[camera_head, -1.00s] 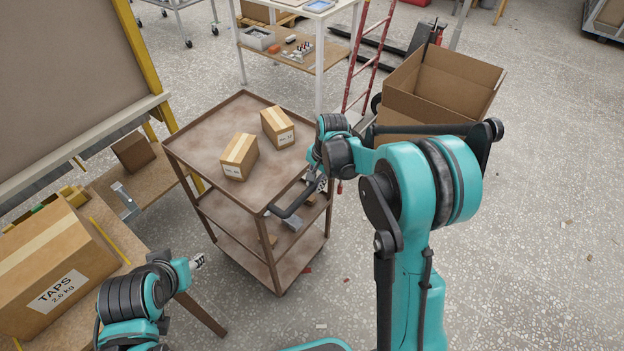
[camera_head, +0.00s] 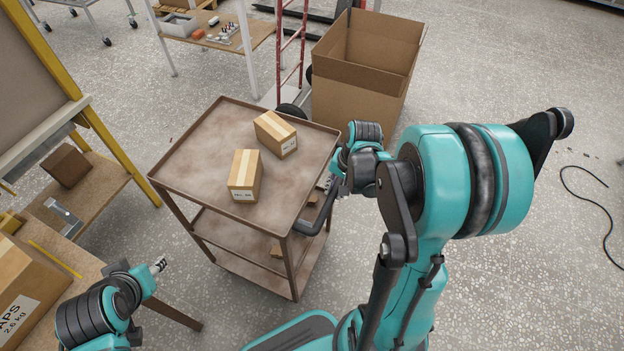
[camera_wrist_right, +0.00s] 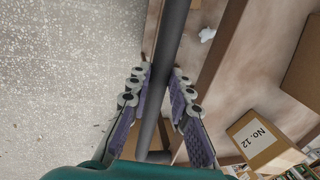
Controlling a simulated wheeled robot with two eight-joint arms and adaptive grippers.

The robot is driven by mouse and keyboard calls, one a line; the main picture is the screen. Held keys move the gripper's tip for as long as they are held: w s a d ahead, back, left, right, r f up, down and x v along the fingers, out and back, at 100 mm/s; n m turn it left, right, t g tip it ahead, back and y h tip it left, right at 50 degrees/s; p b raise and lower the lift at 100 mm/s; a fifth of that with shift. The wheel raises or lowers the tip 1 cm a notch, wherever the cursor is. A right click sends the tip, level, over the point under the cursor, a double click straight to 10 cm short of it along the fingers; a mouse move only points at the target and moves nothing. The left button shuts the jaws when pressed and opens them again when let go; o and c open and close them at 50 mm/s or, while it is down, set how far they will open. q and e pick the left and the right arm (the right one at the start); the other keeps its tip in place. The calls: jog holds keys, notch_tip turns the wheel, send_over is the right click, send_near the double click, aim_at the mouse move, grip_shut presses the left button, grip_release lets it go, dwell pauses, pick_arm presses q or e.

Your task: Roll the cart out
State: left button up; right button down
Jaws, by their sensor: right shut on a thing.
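The brown three-tier cart (camera_head: 200,150) stands at the centre of the head view. Two small cardboard boxes lie on its top shelf, a nearer one (camera_head: 244,175) and a farther one (camera_head: 275,134). Its dark bar handle (camera_head: 318,222) is at the near right end. My right gripper (camera_head: 337,186) is shut on this handle. In the right wrist view the handle (camera_wrist_right: 172,40) runs between the fingers (camera_wrist_right: 158,80). My left gripper (camera_head: 160,265) is at the lower left, off the cart, near the bench; its jaws are too small to read.
A large open carton (camera_head: 362,85) stands close behind the cart's right corner, beside a red ladder (camera_head: 292,50). A bench (camera_head: 75,262) with a TAPS box (camera_head: 25,300) and a yellow-posted frame (camera_head: 110,140) line the left. Floor at right is open, with a black cable (camera_head: 590,195).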

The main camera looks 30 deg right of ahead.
jog(key=s+d, duration=0.4)
jog(key=s, duration=0.1)
dwell(0.4)
jog(key=c, duration=1.4)
grip_release()
jog(key=shift+o, duration=0.2)
notch_tip(320, 180, up, 12)
jog(key=s+d, duration=0.1)
jog(key=s, duration=0.1)
jog(key=shift+d, duration=0.2)
jog(key=shift+f, duration=0.15)
